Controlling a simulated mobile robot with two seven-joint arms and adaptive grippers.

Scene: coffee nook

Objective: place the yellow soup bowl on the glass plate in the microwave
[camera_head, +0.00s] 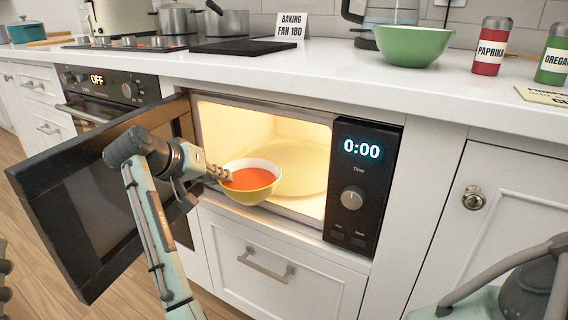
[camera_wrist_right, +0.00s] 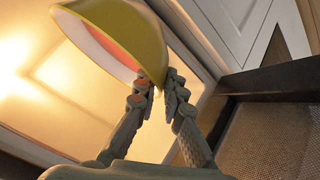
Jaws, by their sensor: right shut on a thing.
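The yellow soup bowl (camera_head: 250,194) holds orange-red soup and looks about level. It is at the front of the open microwave's lit cavity, at the left of the opening. My right gripper (camera_head: 222,174) is shut on its left rim. In the right wrist view the two fingers (camera_wrist_right: 157,85) pinch the rim of the bowl (camera_wrist_right: 125,28). The glass plate (camera_head: 305,178) lies inside the microwave, behind and right of the bowl, its front left part hidden by the bowl. Only a dark sliver at the left edge may be my left gripper (camera_head: 4,268).
The microwave door (camera_head: 95,225) stands open at the left, with my right arm in front of it. The control panel (camera_head: 362,185) reads 0:00 and borders the opening on the right. A green bowl (camera_head: 413,48) and spice jars stand on the counter above.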

